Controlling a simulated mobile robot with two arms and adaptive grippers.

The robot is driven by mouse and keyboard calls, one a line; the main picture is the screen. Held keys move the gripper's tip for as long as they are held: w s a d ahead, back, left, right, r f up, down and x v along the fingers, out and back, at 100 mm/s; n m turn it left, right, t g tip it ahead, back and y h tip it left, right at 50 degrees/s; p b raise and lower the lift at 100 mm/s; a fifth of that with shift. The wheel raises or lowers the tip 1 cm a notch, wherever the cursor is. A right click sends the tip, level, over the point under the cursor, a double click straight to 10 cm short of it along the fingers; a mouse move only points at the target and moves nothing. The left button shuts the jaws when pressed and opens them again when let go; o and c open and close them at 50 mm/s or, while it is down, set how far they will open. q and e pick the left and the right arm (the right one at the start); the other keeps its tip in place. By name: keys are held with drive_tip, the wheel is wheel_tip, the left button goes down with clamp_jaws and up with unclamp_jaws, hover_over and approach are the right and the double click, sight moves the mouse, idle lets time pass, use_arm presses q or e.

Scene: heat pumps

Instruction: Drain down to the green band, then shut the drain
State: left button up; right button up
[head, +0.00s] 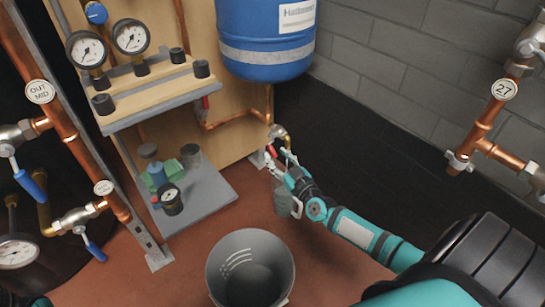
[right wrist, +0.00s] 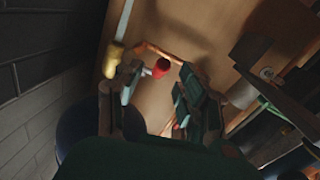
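The brass drain valve (head: 278,132) sits at the foot of the pipe below the blue tank (head: 265,50); it also shows in the right wrist view (right wrist: 112,58). Its red handle (head: 271,150) is by my right gripper (head: 281,157). In the right wrist view the handle's red end (right wrist: 160,68) shows between the two parted fingers (right wrist: 158,90); I cannot tell whether either finger touches it. Two round white gauges, a left one (head: 87,49) and a right one (head: 131,37), are on the panel. Their bands and needles are too small to read. My left gripper is out of view.
A grey bucket (head: 232,285) stands on the red-brown floor. A low grey shelf (head: 215,195) holds a small gauge (head: 171,199) and several small items. Copper pipes with blue-handled valves (head: 30,185) run at the left; another copper pipe (head: 485,125) is at the right.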

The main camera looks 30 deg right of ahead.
sight(274, 154)
drive_tip(key=shift+w+b, duration=0.45)
drive_tip(key=shift+w, duration=1.25)
clamp_jaws()
